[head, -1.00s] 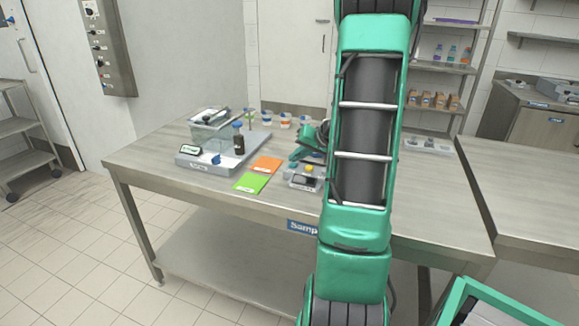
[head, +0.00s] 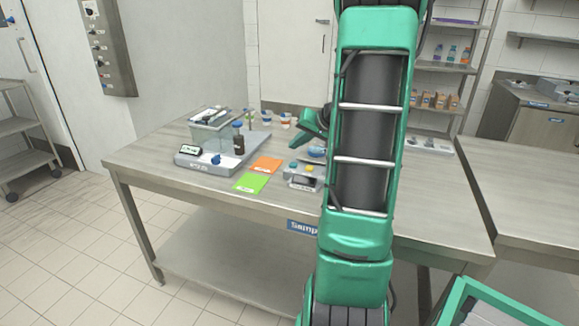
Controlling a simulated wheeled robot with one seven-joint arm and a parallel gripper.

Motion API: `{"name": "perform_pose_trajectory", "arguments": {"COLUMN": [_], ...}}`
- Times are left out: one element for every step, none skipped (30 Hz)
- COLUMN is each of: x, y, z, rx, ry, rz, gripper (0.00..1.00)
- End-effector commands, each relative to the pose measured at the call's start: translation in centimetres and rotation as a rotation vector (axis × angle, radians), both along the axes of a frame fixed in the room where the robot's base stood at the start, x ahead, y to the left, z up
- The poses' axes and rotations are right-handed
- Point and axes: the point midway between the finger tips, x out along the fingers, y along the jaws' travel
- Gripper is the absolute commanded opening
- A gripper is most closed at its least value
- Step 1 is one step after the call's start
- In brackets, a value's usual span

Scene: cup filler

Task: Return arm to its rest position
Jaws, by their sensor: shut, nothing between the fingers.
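My gripper (head: 303,138) shows in the head view just left of my large green arm, above the back part of the steel table (head: 185,148). It is shut and empty, and its tips point down and to the left. It is apart from the small devices below it. My arm hides part of the gripper's wrist and the table behind it.
A grey cup-filler machine (head: 212,138) with a clear tank stands at the table's left. Orange (head: 265,164) and green (head: 251,183) cards lie in front. A small device with buttons (head: 302,178) sits beside my arm. Several small cups stand at the back.

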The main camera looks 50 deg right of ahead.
Motion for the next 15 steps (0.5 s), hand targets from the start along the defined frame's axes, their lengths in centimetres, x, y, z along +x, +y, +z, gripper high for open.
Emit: {"name": "perform_pose_trajectory", "arguments": {"x": [0.0, 0.0, 0.0, 0.0, 0.0, 0.0, 0.0, 0.0, 0.0, 0.0, 0.0, 0.0, 0.0, 0.0, 0.0], "y": [0.0, 0.0, 0.0, 0.0, 0.0, 0.0, 0.0, 0.0, 0.0, 0.0, 0.0, 0.0, 0.0, 0.0, 0.0], "z": [0.6, 0.8, 1.1, 1.2, 1.4, 1.5, 1.6, 1.7, 1.7, 1.7, 1.7, 1.7, 1.7, 1.7, 1.7], "rx": [-0.002, -0.002, -0.002, -0.002, -0.001, -0.001, 0.0, 0.0, 0.0, 0.0, 0.001, 0.001, 0.0, 0.0, 0.0], "ry": [-0.001, -0.001, -0.001, -0.001, -0.001, -0.001, 0.0, 0.0, 0.0, 0.0, 0.0, 0.0, 0.0, 0.0, 0.0], "rz": [0.0, 0.001, 0.001, 0.001, 0.0, 0.0, 0.0, 0.0, 0.0, 0.0, -0.001, -0.001, 0.0, 0.0, 0.0], "gripper": [0.0, 0.0, 0.0, 0.0, 0.0, 0.0, 0.0, 0.0, 0.0, 0.0, 0.0, 0.0, 0.0, 0.0, 0.0]}}
